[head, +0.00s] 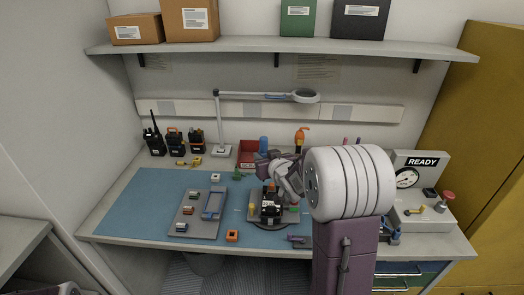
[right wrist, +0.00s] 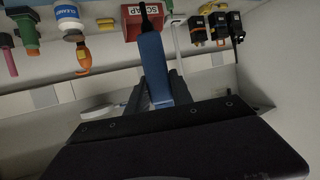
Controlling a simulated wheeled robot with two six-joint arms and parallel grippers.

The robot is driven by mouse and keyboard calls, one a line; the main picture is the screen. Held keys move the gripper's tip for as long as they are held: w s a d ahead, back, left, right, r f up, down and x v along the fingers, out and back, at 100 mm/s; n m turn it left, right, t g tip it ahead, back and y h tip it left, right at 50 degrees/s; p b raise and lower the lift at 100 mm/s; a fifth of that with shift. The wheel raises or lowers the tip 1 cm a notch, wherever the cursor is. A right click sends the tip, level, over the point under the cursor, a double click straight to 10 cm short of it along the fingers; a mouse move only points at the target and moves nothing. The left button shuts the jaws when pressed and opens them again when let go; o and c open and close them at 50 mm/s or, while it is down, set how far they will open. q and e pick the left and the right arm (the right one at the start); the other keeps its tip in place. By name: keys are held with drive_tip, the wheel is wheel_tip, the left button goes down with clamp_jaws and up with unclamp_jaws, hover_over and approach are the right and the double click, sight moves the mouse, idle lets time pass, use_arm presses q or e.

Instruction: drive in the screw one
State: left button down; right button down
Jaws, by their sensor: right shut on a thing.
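My right gripper (head: 268,164) is shut on a blue-handled screwdriver (right wrist: 153,65). In the right wrist view, which is upside down, the dark tip points toward the table side. A blue handle, seemingly the same tool, shows in the head view (head: 263,144). A black radio (head: 269,211) with an orange top sits in a dark fixture on the blue mat, just below the gripper. The tip's contact with the radio is hidden, and the screw is too small to make out. My left gripper is out of view.
A grey tray (head: 187,226) with small parts lies left of the fixture. A READY test box (head: 420,178) is at right. The mat's left part is clear.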

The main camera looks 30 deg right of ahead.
drive_tip(key=shift+r+p, duration=0.3)
drive_tip(key=shift+w+d+f, duration=0.1)
drive_tip(key=shift+d, duration=0.25)
drive_tip(key=shift+f+b, duration=0.75)
drive_tip(key=shift+f, duration=0.05)
wheel_tip(320, 180, down, 4)
drive_tip(key=b, duration=0.3)
drive_tip(key=shift+r, duration=0.2)
drive_tip(key=shift+f+b, duration=0.85)
drive_tip(key=shift+b, duration=0.05)
idle(1.8)
drive_tip(key=shift+r, duration=0.1)
